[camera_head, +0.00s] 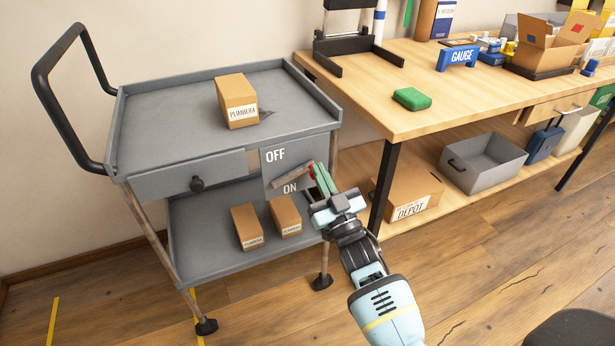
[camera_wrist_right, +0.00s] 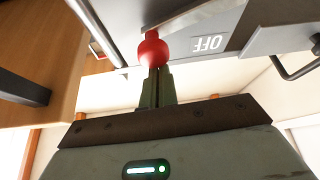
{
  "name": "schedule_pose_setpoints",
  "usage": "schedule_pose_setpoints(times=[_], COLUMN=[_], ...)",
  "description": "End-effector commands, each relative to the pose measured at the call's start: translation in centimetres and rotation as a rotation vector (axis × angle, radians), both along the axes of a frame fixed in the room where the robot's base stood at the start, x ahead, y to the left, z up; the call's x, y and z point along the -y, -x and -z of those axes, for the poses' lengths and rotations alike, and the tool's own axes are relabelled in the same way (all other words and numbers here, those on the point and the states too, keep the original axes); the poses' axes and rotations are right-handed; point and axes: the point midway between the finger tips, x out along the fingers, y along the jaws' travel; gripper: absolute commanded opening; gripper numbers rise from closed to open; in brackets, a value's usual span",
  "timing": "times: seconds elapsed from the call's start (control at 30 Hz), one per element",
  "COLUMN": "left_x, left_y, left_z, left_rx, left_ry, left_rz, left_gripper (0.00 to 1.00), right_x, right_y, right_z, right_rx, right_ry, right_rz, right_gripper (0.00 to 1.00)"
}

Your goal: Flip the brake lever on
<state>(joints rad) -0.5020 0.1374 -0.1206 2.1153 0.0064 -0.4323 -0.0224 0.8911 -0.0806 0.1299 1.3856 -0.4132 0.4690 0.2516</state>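The brake lever (camera_head: 291,177) is a grey bar with a red knob on a grey panel (camera_head: 272,161) at the cart's right front corner. It slants up to the right between the words OFF above and ON below. My right gripper (camera_head: 324,180) is at the knob end. In the right wrist view, the red knob (camera_wrist_right: 153,50) sits just beyond the green fingertips (camera_wrist_right: 156,76), which are close together; I cannot tell whether they touch it. The lever bar runs right from the knob in that view. My left gripper is not in view.
The grey cart (camera_head: 165,105) carries a cardboard box (camera_head: 237,100) on top and two small boxes (camera_head: 247,227) below. A wooden workbench (camera_head: 370,85) stands right of it, with a green block (camera_head: 412,98) on top and a DEPOT box (camera_head: 407,190) below. Floor in front is clear.

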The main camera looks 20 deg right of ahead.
Motion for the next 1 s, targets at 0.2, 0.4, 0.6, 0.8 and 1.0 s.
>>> schedule_pose_setpoints(times=[0.2, 0.4, 0.6, 0.8, 1.0], left_x=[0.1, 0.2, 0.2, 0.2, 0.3], left_y=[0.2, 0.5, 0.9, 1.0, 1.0], left_z=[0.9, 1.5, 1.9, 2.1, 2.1], left_rx=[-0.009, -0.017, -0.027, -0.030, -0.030], left_ry=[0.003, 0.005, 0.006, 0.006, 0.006], left_rz=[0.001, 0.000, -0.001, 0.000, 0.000], left_gripper=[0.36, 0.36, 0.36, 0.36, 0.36], right_x=[0.8, 1.1, 1.2, 1.2, 1.2], right_y=[0.0, 0.0, 0.0, 0.0, 0.0], right_z=[2.0, 3.3, 4.0, 4.3, 4.5], right_rx=[-0.003, -0.003, -0.001, 0.000, -0.001], right_ry=[-0.194, -0.223, -0.220, -0.220, -0.220], right_rz=[-0.001, -0.002, -0.002, -0.002, -0.001], right_gripper=[0.00, 0.00, 0.00, 0.00, 0.00])
